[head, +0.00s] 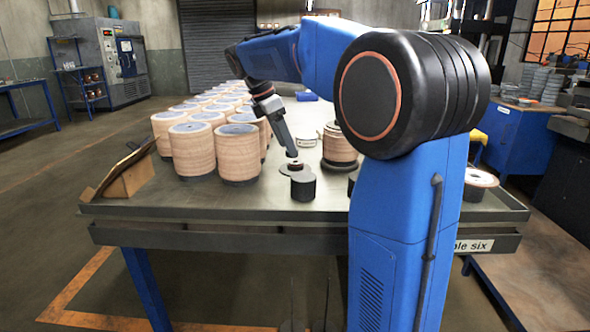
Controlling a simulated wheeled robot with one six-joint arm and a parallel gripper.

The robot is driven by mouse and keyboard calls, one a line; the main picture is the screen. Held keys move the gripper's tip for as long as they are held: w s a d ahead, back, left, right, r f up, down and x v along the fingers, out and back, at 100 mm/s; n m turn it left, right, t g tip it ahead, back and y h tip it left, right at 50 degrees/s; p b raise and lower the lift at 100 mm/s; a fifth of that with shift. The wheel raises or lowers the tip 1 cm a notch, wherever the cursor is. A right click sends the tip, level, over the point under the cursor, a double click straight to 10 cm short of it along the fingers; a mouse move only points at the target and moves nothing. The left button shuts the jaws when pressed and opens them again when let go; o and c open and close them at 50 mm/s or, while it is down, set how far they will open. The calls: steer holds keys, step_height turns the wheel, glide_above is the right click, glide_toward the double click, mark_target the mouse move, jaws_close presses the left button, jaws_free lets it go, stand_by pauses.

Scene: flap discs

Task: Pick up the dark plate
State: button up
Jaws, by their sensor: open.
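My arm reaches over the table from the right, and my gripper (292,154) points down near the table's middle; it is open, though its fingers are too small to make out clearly. Just below it is a flat dark round plate (286,171) with a small dark and reddish disc (295,164) on or over it. A short black cylinder (303,187) stands in front of the plate and overlaps it in view. I cannot tell whether my gripper touches anything.
Rows of tan ribbed stacks (193,150) fill the table's left and back. Another tan stack (340,146) stands right of the gripper, partly behind my arm. An open cardboard box (128,178) lies at the left edge. The table (220,206) is bare along its front.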

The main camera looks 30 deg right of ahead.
mark_target(295, 167)
steer(key=shift+x, duration=2.8)
steer(key=shift+s, duration=0.1)
steer(key=shift+c, duration=0.2)
steer(key=shift+r, duration=0.1)
steer(key=c, duration=1.4)
steer(key=shift+c, duration=0.2)
steer(key=shift+r, duration=0.1)
